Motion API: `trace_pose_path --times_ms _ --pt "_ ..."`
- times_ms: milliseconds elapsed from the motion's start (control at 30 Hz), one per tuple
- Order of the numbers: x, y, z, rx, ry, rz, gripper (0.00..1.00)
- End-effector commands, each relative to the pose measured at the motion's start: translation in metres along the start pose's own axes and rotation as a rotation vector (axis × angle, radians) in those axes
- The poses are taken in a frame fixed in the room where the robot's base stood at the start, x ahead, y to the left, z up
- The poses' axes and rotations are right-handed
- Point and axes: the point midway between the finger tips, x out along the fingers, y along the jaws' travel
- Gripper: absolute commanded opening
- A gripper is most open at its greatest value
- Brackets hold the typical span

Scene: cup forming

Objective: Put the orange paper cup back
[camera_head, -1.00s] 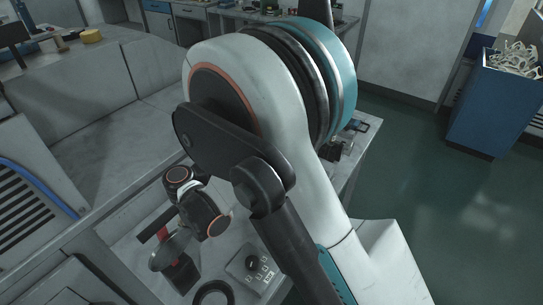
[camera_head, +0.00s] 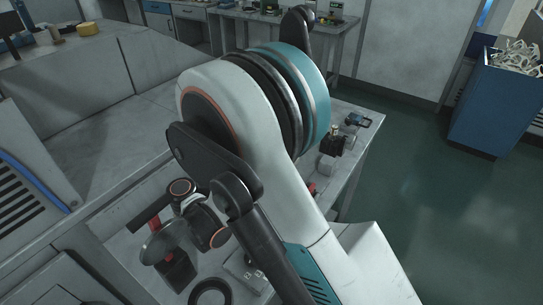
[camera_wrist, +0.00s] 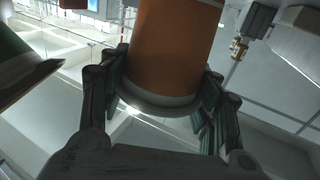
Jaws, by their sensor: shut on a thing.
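The orange paper cup (camera_wrist: 170,50) fills the upper middle of the wrist view, its pale rim nearest the camera. My gripper (camera_wrist: 164,82) is shut on the cup, with one dark finger on each side of it. The upper part of the cup runs out of the frame. In the head view my arm covers much of the middle, and I cannot make out the fingers or the orange cup there.
A dark cylinder with a pale edge (camera_wrist: 22,62) is close at the left in the wrist view. In the head view, a grey round disc (camera_head: 160,245) and a black ring (camera_head: 210,292) are near the worktop. A blue bin (camera_head: 492,110) stands at the right on open floor.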

Motion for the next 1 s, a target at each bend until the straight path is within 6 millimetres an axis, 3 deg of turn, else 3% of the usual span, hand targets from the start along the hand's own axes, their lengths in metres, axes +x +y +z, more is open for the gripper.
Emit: trace_pose_path --times_ms 1000 --pt "0.0 0.001 0.015 -0.002 -0.004 0.001 0.44"
